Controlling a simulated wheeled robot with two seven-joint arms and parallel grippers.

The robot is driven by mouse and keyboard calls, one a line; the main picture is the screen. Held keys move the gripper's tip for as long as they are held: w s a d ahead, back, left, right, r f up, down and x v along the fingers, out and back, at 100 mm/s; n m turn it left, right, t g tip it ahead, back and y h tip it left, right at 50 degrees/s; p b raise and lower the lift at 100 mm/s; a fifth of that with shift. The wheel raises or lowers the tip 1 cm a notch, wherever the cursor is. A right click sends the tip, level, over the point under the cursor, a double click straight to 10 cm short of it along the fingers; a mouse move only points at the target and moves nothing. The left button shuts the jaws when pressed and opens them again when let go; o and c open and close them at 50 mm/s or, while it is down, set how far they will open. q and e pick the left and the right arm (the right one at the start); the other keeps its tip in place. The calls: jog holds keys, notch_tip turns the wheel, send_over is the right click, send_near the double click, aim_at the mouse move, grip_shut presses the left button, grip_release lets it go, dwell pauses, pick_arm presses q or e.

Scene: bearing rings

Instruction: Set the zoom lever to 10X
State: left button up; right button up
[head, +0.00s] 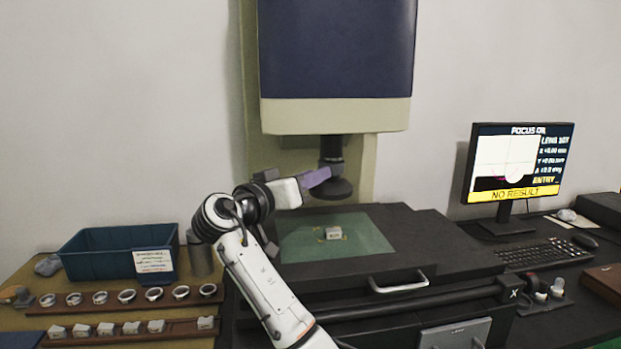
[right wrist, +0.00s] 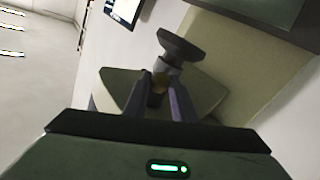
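The microscope's dark lens barrel (head: 332,150) hangs under the blue and cream head, with a wide black disc at its lower end. My right gripper (head: 318,178) has purple fingers and is at the lens's left side. In the right wrist view, its fingers (right wrist: 165,95) stand apart, with a small brownish part of the lens assembly (right wrist: 157,84) showing between the tips; contact cannot be told. The zoom lever cannot be clearly made out. The monitor (head: 516,162) reads "LENS 10X" and "NO RESULT". My left gripper is not in view.
A small block (head: 333,232) lies on the green stage plate (head: 300,245) below the lens. A blue bin (head: 105,250) and racks with several rings (head: 127,296) and blocks are at left. A keyboard (head: 545,252) lies at right.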

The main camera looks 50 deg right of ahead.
jog(key=o, duration=0.3)
pick_arm(q)
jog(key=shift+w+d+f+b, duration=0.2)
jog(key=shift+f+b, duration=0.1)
jog(key=shift+b, duration=0.5)
pick_arm(e)
jog(key=a, duration=1)
jog(key=shift+s+a, duration=0.15)
jog(key=shift+s, duration=0.25)
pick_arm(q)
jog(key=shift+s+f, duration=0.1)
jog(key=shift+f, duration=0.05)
